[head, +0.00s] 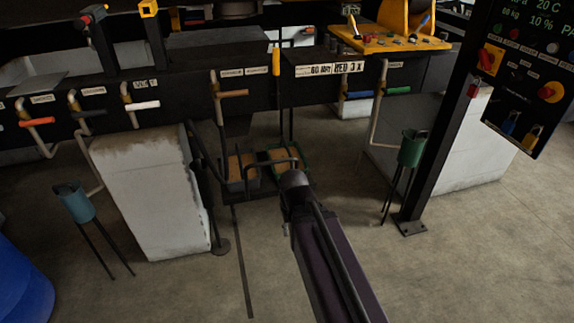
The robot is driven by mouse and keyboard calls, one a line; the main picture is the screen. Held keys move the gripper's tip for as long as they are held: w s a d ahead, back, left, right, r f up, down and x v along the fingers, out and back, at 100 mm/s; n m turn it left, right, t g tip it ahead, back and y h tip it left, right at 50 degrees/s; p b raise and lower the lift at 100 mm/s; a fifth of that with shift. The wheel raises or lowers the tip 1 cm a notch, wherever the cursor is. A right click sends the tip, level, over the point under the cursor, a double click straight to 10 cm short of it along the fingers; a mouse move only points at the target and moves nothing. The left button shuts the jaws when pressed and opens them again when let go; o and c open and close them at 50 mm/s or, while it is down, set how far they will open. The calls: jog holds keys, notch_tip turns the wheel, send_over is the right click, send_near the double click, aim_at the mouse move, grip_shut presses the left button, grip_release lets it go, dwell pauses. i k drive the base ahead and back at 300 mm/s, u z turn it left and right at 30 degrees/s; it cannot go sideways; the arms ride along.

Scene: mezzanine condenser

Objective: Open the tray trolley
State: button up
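The tray trolley (254,192) appears to be the low dark frame under the black bench, in the middle of the head view. A dark bar (262,163) crosses in front of the trays. My arm comes up from the bottom and covers the trolley's right front side. Its visible end is a dark rounded joint just right of the trays. I cannot make out my gripper's fingers or any contact with the trolley.
White plinths stand left (152,195) and right (450,150) of the trolley. A dark post (432,160) and green funnel stand (411,150) are right; a teal funnel stand (76,204) and blue drum (22,285) are left. A floor rail (242,262) runs forward.

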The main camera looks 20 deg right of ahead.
aim_at(268, 188)
jog(key=k, duration=0.65)
jog(key=z, duration=0.35)
jog(key=i, duration=1.5)
jog(key=u, duration=0.35)
